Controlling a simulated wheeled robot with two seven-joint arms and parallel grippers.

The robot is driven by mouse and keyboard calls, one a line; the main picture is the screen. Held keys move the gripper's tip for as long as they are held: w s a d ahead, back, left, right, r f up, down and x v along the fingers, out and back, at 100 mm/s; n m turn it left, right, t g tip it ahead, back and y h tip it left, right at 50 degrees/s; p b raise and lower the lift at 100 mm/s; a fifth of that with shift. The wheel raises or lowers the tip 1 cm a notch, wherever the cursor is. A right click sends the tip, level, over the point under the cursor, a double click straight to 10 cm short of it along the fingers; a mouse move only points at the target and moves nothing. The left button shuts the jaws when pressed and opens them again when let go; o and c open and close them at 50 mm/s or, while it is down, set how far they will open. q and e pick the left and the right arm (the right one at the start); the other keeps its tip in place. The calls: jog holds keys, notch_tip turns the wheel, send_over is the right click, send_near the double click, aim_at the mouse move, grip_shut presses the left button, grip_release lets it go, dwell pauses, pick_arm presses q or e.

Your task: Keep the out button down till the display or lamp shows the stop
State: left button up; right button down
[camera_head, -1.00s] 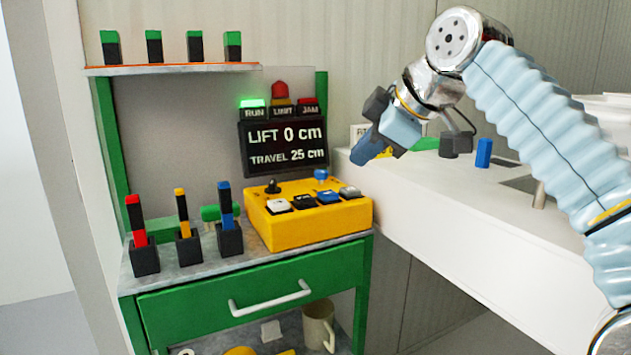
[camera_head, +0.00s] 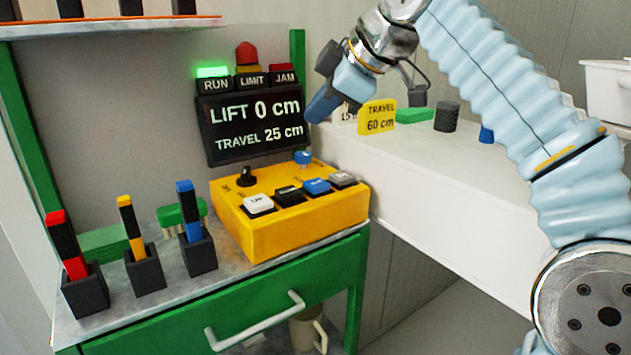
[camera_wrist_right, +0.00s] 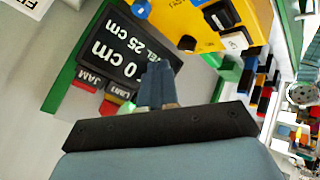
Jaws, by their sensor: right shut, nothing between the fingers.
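The yellow control box (camera_head: 285,225) sits on the green bench. Its top carries a white button (camera_head: 258,203), a black button (camera_head: 288,194), a blue button (camera_head: 316,186) and a grey button (camera_head: 342,179). Their labels are too small to read, so I cannot tell which is out. The display (camera_head: 256,125) reads LIFT 0 cm, TRAVEL 25 cm. Above it the green RUN lamp (camera_head: 213,72) is lit; the LIMIT lamp (camera_head: 251,80) and JAM lamp (camera_head: 283,74) look unlit. My right gripper (camera_head: 320,108) is shut and empty, above and behind the box, touching no button. It also shows in the wrist view (camera_wrist_right: 157,75).
Red, yellow and blue-tipped sticks stand in black holders (camera_head: 145,270) left of the box. A black knob (camera_head: 245,177) and blue knob (camera_head: 302,158) rise at the box's rear. A white counter (camera_head: 440,175) with a yellow TRAVEL 60 cm card (camera_head: 377,115) lies right.

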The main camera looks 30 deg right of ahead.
send_over(320, 184)
notch_tip(320, 184, down, 6)
jog(key=shift+s+r, duration=0.1)
jog(key=shift+r, duration=0.1)
jog(key=shift+f+b, duration=0.7)
jog(key=shift+f, duration=0.1)
jog(key=shift+f+b, duration=0.55)
jog(key=shift+f, duration=0.1)
dwell(0.8)
jog(key=shift+f+b, duration=0.3)
jog(key=shift+f, duration=0.1)
jog(key=shift+f+b, duration=0.45)
jog(key=shift+f, duration=0.1)
dwell(0.6)
jog(key=shift+r, duration=0.1)
dwell(2.4)
jog(key=shift+r+p, duration=0.9)
jog(key=shift+p, duration=0.05)
